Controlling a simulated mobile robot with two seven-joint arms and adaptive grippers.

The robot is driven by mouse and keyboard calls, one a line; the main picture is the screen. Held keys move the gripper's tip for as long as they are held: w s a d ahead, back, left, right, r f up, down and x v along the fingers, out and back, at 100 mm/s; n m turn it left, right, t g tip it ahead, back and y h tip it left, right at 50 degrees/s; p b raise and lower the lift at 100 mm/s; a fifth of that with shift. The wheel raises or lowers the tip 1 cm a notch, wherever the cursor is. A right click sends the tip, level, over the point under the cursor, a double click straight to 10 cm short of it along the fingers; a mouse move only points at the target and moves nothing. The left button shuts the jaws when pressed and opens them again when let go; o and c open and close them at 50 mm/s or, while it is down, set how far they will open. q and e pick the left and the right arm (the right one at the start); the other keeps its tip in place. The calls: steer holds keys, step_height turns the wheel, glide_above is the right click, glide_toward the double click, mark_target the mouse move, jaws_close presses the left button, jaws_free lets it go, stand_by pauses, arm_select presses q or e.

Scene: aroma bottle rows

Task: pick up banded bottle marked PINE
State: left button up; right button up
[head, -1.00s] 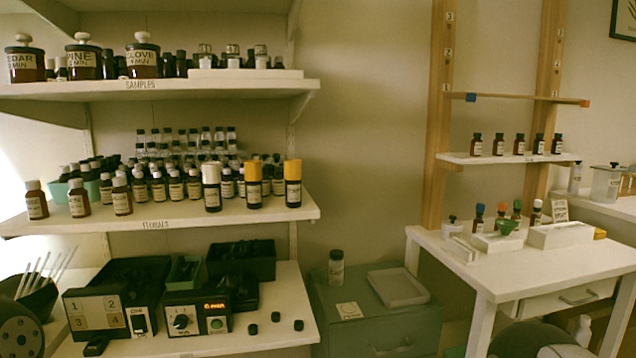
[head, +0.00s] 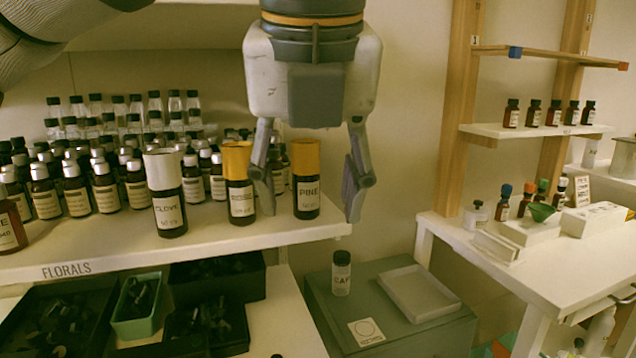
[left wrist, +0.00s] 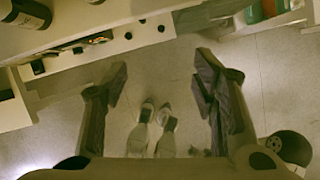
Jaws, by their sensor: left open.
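The PINE bottle (head: 307,200) is dark, with a yellow-orange cap and a pale label. It stands upright near the right front of the FLORALS shelf (head: 210,238). My left gripper (head: 309,214) is open and points down; in the head view its fingers appear on either side of this bottle. In the left wrist view the fingers (left wrist: 160,82) are wide apart, with only floor and what look like my own base parts between them. A dark labelled bottle (left wrist: 28,14) shows at that view's upper left; I cannot read its label. My right gripper is not in view.
A yellow-capped bottle (head: 239,190) stands left of PINE, partly behind a finger. A white-capped CLOVE bottle (head: 166,195) is further left. Several white-capped bottles crowd behind. Right of the shelf, a grey cabinet (head: 420,342) holds a small bottle (head: 341,273) and a tray (head: 418,293).

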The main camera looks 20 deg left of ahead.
mark_target(307, 168)
arm_select(q)
steer(key=w+a, duration=0.1)
steer(key=w, duration=0.2)
steer(key=w+a, duration=0.1)
steer(key=w, duration=0.2)
steer(key=w+a, duration=0.1)
steer(key=w, duration=0.2)
steer(key=shift+w+a+f, duration=0.1)
steer(key=shift+w+a, duration=0.05)
steer(key=shift+w, duration=0.05)
steer(key=shift+w+a+f, duration=0.1)
steer(key=shift+w+f, duration=0.05)
steer(key=shift+w, duration=0.15)
steer(key=x, duration=0.5)
steer(key=shift+b, duration=0.4)
steer(key=shift+c, duration=0.5)
jaws_close()
